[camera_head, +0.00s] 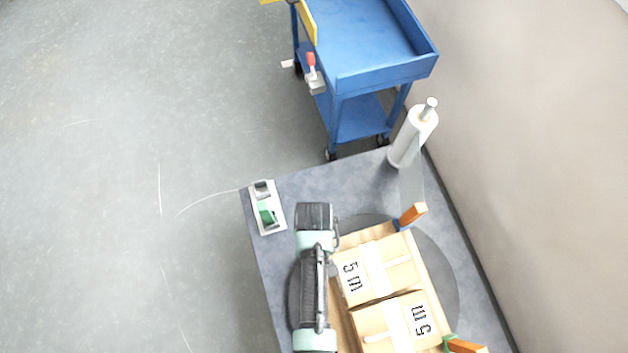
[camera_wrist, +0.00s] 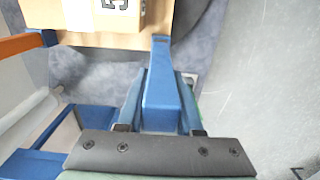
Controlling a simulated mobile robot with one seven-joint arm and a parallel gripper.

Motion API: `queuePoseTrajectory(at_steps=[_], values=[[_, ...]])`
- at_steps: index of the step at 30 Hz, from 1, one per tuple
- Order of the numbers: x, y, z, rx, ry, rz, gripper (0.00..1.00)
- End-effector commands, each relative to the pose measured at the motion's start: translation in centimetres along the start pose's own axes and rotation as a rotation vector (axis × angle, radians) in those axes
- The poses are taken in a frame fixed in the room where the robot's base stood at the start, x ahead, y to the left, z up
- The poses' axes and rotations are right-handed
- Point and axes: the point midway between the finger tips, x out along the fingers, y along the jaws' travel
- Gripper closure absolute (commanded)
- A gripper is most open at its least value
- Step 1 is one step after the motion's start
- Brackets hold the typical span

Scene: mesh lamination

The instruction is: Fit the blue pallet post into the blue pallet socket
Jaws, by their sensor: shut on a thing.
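The blue pallet post (camera_wrist: 160,100) is held between the two fingers of my gripper (camera_wrist: 160,78) in the wrist view. A narrow blue part (camera_wrist: 161,48) reaches from the post's far end to the edge of the wooden pallet (camera_wrist: 110,40). I cannot tell whether this part is the post's end or the blue socket, nor whether the post is seated.
Cartons (camera_head: 375,268) marked "5 m" lie on the pallet. An orange post (camera_head: 412,214) stands in a blue holder at one corner; another orange post (camera_head: 466,346) is at lower right. A film roll (camera_head: 412,138), a control box (camera_head: 267,208) and a blue cart (camera_head: 375,65) are nearby.

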Motion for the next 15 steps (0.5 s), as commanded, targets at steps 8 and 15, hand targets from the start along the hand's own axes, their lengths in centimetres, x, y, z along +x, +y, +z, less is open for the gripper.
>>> queuePoseTrajectory(at_steps=[8,15], values=[[0.19,0.01,-0.02,0.0,0.0,0.0,1.0],[0.79,0.01,-0.03,0.0,0.0,0.0,1.0]])
